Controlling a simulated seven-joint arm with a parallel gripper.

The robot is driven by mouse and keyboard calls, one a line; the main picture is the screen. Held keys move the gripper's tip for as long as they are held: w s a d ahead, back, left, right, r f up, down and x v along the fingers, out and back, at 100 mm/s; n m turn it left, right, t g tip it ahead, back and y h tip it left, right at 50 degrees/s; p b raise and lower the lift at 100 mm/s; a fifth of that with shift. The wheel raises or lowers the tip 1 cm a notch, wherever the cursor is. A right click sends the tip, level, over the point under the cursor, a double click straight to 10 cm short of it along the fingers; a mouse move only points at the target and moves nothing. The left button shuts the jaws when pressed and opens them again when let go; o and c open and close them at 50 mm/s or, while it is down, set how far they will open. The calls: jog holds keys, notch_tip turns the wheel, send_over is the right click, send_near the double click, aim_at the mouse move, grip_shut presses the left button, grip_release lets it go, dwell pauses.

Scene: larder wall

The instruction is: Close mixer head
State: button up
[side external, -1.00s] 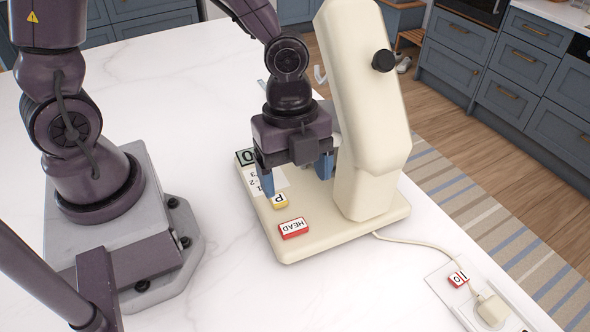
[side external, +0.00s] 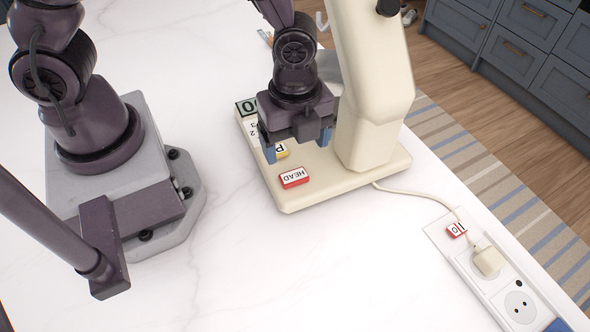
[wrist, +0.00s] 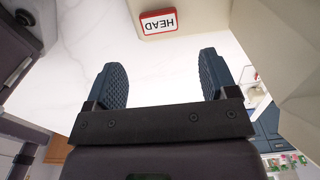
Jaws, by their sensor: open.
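The cream stand mixer (side external: 372,95) stands on the white counter, its head raised and partly cut off at the top of the side view. A red button marked HEAD (side external: 294,178) is on the front of its base (side external: 335,190); it also shows in the wrist view (wrist: 159,22). My gripper (side external: 298,147) hangs over the base beside the column, near the HEAD button. Its blue fingers are open and empty. In the wrist view the fingers (wrist: 168,82) are spread apart, with the button beyond them. Any contact with the base cannot be told.
A yellow button marked P (side external: 282,151) and a dial plate (side external: 247,107) are on the base, partly behind my gripper. A power cord (side external: 415,193) runs to a socket strip (side external: 500,285) with a red-white switch (side external: 456,230). Bare counter lies in front.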

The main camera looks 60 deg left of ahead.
aim_at(295, 178)
notch_tip(295, 178, down, 8)
jog(key=shift+f, duration=0.1)
dwell(0.4)
jog(key=c, duration=1.3)
jog(key=shift+f, duration=0.1)
